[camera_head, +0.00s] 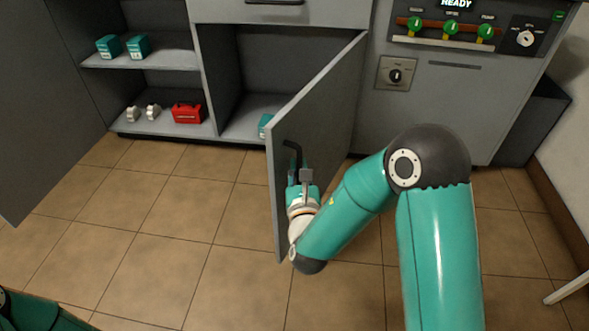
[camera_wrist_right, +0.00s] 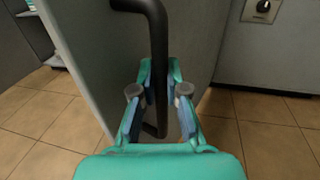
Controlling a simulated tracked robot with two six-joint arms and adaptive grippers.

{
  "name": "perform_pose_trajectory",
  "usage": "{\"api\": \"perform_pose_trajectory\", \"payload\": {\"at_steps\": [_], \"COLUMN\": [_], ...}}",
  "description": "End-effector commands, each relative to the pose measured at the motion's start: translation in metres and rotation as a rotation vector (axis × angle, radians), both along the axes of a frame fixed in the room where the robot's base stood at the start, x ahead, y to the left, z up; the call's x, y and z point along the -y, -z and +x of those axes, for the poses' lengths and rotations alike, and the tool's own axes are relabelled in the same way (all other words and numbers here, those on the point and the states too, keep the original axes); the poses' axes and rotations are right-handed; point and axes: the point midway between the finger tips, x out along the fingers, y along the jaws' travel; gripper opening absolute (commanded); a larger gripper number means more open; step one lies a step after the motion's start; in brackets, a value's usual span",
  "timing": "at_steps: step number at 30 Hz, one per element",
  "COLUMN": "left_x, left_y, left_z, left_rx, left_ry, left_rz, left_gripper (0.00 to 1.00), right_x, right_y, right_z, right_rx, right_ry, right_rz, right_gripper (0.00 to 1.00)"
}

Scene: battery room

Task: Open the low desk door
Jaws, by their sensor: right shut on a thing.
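The low desk door (camera_head: 318,130) is a grey panel swung well out from the cabinet, hinged on its right side. Its black bar handle (camera_head: 291,150) is on the door's face near the free edge. My right gripper (camera_head: 299,178) is at the handle's lower part. In the right wrist view the fingers (camera_wrist_right: 160,100) are shut around the black handle (camera_wrist_right: 158,60), one on each side. The door face (camera_wrist_right: 100,60) also shows there behind the handle. Of my left arm only a teal part shows at the bottom left of the head view; its gripper is out of view.
The opened compartment holds a teal box (camera_head: 264,125), partly hidden by the door. The left shelves carry teal boxes (camera_head: 137,46), small white items (camera_head: 153,112) and a red case (camera_head: 188,112). Another door (camera_head: 45,100) stands open at left. The tiled floor (camera_head: 170,220) is clear.

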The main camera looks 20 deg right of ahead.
Motion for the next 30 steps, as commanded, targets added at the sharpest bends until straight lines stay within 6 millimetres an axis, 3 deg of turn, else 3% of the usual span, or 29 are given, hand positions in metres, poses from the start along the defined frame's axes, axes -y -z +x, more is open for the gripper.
{"api": "perform_pose_trajectory", "payload": {"at_steps": [2, 3, 7, 8, 22, 30], "left_x": [0.0, 0.0, 0.0, 0.0, 0.0, 0.0], "left_y": [0.0, 0.0, 0.0, 0.0, -0.001, -0.001], "left_z": [0.0, 0.0, 0.0, 0.0, 0.0, 0.0], "left_rx": [0.0, 0.0, 0.0, 0.0, 0.0, 0.0], "left_ry": [0.0, 0.0, 0.0, 0.0, 0.0, 0.0], "left_rz": [0.0, 0.0, 0.0, 0.0, 0.0, 0.0], "left_gripper": [0.4, 0.4, 0.4, 0.4, 0.4, 0.4], "right_x": [0.007, 0.006, 0.004, 0.003, -0.002, -0.014], "right_y": [-0.004, -0.004, -0.003, -0.003, -0.001, 0.0], "right_z": [0.002, 0.003, 0.003, 0.003, 0.0, -0.033], "right_rx": [0.012, 0.012, 0.01, 0.01, 0.004, 0.002], "right_ry": [0.022, 0.022, 0.016, 0.014, 0.003, 0.0], "right_rz": [0.002, 0.002, 0.002, 0.002, 0.001, 0.0], "right_gripper": [0.0, 0.16, 0.38, 0.39, 0.39, 0.39]}}
